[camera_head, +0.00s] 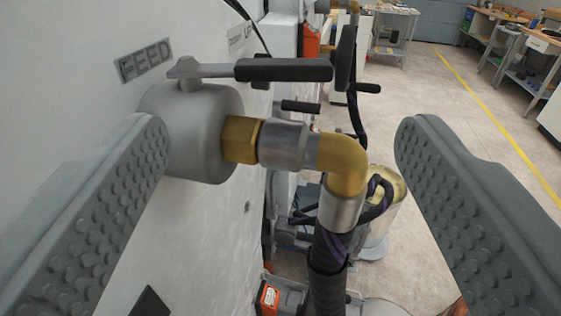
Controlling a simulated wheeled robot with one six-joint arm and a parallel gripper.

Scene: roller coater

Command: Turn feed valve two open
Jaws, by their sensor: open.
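A feed valve with a grey round body (205,130) sticks out of the white machine wall, beside a label reading FEED (144,61). I cannot see a number on it. Its lever handle (285,70) has a black grip and points to the right, away from the wall, roughly in line with the brass outlet fitting (241,139). My gripper (280,145) is open and empty. Its left finger is near the wall and overlaps the valve body's left edge in the picture; its right finger is over the floor side. The lever lies above and between the fingers, and I see no contact with it.
A brass elbow (342,163) and a black hose (327,270) run down between my fingers. A black handwheel (345,58) stands behind the lever's end. A metal container (388,205) is below right. The floor (440,110) at right is open, with workbenches (508,40) far back.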

